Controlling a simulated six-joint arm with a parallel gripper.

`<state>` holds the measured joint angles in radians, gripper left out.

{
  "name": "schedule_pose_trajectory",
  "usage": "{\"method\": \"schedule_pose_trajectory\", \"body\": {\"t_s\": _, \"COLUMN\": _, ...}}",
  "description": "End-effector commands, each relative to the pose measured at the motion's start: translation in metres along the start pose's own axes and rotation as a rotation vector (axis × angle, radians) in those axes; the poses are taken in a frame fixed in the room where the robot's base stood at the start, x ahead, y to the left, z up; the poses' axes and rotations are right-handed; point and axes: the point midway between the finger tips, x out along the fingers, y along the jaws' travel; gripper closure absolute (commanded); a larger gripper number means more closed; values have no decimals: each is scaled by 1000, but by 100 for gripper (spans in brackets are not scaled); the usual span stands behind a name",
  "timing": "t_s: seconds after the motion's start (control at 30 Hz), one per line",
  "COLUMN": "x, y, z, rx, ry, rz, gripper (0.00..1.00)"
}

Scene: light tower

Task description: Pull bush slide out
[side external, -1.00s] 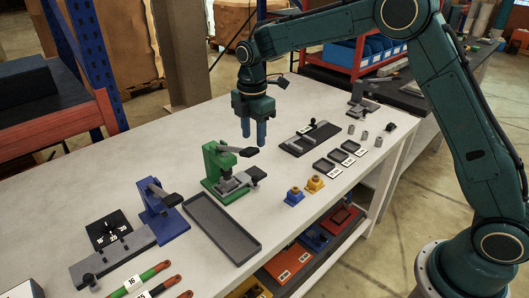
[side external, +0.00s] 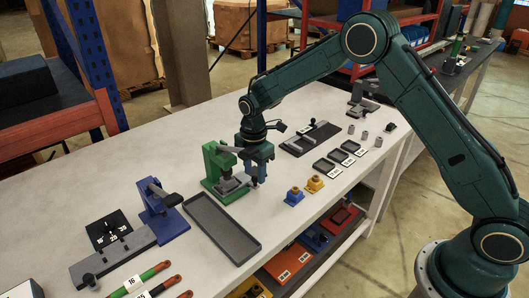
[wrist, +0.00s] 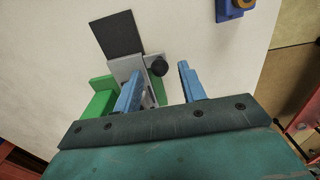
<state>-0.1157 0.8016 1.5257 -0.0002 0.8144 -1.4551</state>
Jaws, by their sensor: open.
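The green press (side external: 212,165) stands on the white table in the side view. Its grey slide (side external: 229,184) is at its foot. My gripper (side external: 254,180) is low over the slide's right end, with its blue fingers pointing down. In the wrist view my gripper (wrist: 161,70) is open. The slide's grey body (wrist: 127,66) is partly hidden behind the left finger. The press's green side (wrist: 98,98) also shows there.
A grey tray (side external: 222,229) lies in front of the press. A blue press (side external: 160,212) stands to the left. Blue (side external: 294,197) and yellow (side external: 315,184) blocks sit to the right. A dark fixture (side external: 311,138) lies behind.

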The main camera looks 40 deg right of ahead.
Motion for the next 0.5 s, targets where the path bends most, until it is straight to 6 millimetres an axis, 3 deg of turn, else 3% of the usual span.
{"method": "schedule_pose_trajectory", "body": {"t_s": 0.47, "x": 11, "y": 0, "z": 0, "rx": 0, "ry": 0, "rz": 0, "gripper": 59}}
{"method": "schedule_pose_trajectory", "body": {"t_s": 0.5, "x": 11, "y": 0, "z": 0, "rx": 0, "ry": 0, "rz": 0, "gripper": 65}}
